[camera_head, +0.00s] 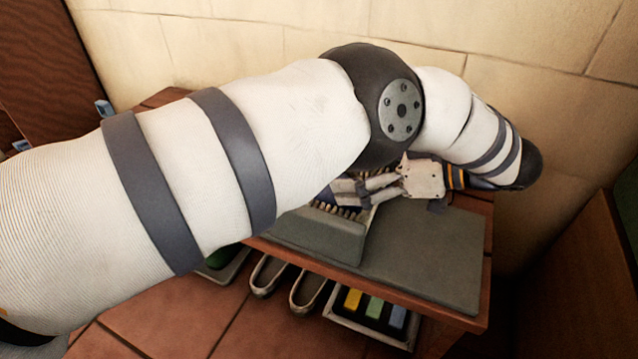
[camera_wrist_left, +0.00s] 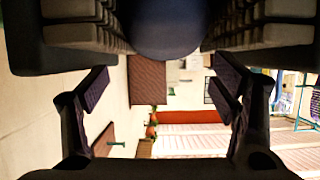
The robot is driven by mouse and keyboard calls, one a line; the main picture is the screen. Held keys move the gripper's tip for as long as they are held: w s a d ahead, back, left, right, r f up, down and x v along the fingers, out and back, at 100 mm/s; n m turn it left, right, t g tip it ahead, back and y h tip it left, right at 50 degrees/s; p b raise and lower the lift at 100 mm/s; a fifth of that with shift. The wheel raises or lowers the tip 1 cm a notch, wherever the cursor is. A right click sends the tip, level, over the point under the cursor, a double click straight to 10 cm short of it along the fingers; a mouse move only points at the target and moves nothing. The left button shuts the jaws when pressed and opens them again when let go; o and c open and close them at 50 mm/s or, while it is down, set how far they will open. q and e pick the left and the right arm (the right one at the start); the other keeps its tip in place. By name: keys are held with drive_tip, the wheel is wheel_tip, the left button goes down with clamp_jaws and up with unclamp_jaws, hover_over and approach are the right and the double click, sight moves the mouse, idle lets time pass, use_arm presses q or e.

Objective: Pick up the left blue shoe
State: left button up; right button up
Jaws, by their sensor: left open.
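My right gripper is not in view.
A grey mat (camera_head: 440,250) covers the right part of the wooden table. A tiled wall (camera_head: 560,90) stands behind.

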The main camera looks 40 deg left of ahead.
use_arm(q)
drive_tip(key=x, duration=1)
drive_tip(key=shift+s+a, duration=0.2)
drive_tip(key=shift+s, duration=0.25)
drive_tip(key=shift+c, duration=0.6)
drive_tip(key=shift+r, duration=0.15)
drive_tip(key=c, duration=1.1)
